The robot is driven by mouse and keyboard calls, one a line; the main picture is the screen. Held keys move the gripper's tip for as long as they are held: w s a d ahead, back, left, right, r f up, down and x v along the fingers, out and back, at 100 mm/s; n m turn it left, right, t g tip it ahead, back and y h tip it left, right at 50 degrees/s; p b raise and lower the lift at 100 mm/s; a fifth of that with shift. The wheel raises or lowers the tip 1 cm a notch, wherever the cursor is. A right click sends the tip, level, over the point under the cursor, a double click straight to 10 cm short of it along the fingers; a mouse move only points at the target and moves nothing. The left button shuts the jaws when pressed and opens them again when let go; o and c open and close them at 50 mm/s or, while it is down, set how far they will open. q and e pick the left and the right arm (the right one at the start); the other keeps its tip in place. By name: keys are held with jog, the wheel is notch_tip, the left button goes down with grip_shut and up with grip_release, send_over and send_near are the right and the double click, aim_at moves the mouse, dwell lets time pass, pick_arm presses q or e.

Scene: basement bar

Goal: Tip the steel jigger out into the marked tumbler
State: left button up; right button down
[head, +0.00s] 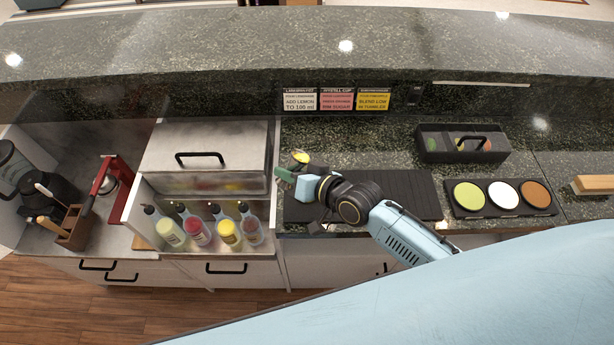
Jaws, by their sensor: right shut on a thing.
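My right gripper (295,176) reaches in from the right over the left end of the black ribbed mat (400,194). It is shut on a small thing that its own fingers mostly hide. A small round thing with yellow in it (301,157) shows right at the fingertips; it looks like the steel jigger, but it is too small to be sure. Whether it is tilted I cannot tell. I cannot make out the marked tumbler. My left gripper is out of view.
A rail of several bottles (196,228) and a lidded steel bin (206,157) stand left of the gripper. A black caddy (462,143) and a tray with three coloured discs (500,198) are to the right. Three recipe cards (337,99) hang behind.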

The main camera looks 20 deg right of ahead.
jog(key=shift+f+b, duration=0.2)
jog(key=shift+b, duration=0.35)
jog(key=shift+m, duration=0.3)
jog(key=shift+a+r+m+y+b, duration=0.2)
jog(key=shift+r+m+y+b, duration=0.3)
jog(key=shift+b, duration=0.75)
jog(key=shift+s+a+f+m+t+y+b, duration=0.1)
jog(key=shift+f+m+t+y+b, duration=0.4)
jog(key=shift+b, duration=1.35)
jog(key=shift+r+g, duration=0.1)
jog(key=shift+g, duration=0.2)
jog(key=shift+r+m+t+y+b, duration=0.2)
jog(key=shift+r+m+y+b, duration=0.4)
jog(key=shift+b, duration=0.6)
jog(key=shift+r+m+t+y+b, duration=0.2)
jog(key=shift+r+m+b, duration=0.1)
jog(key=shift+m+b, duration=0.7)
jog(key=shift+a+r+b, duration=0.1)
jog(key=shift+r+b, duration=0.15)
jog(key=shift+b, duration=0.3)
